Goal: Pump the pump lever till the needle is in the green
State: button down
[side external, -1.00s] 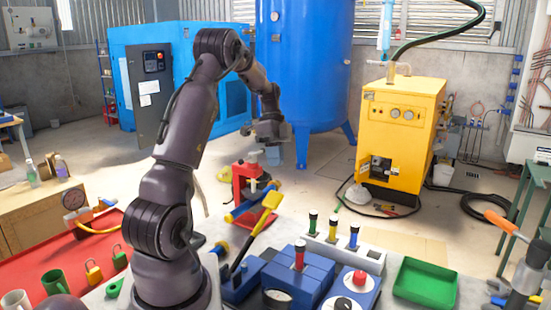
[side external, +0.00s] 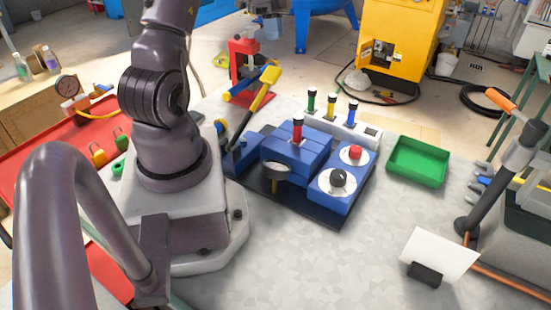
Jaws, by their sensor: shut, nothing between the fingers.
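A lever with a yellow paddle end (side external: 270,75) and a dark shaft leans up and to the right from a blue base, left of the blue block. A round gauge (side external: 276,172) stands at the block's front left; its face is seen too steeply to read the needle or any green band. Another round gauge (side external: 68,86) stands on the red tray at far left, its needle too small to read. My gripper (side external: 270,36) is small at the top edge, shut and empty, apart from the lever, beyond and above it.
A red press-like stand (side external: 243,62) is close behind the lever. Several coloured-handled plugs (side external: 331,105), knobs (side external: 338,180) and a green tray (side external: 418,162) lie to the right. An orange-handled lever (side external: 500,98) and white card (side external: 440,255) stand farther right. The front bench is clear.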

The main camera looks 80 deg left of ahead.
jog(key=shift+r, duration=0.1)
jog(key=s+d+r+m+t+y, duration=0.1)
jog(key=s+d+r+t+y, duration=0.2)
jog(key=s+d+r, duration=0.4)
jog(key=shift+s+r+t+y, duration=0.3)
jog(key=shift+s+r, duration=0.2)
jog(key=shift+r, duration=0.05)
jog(key=shift+d, duration=0.1)
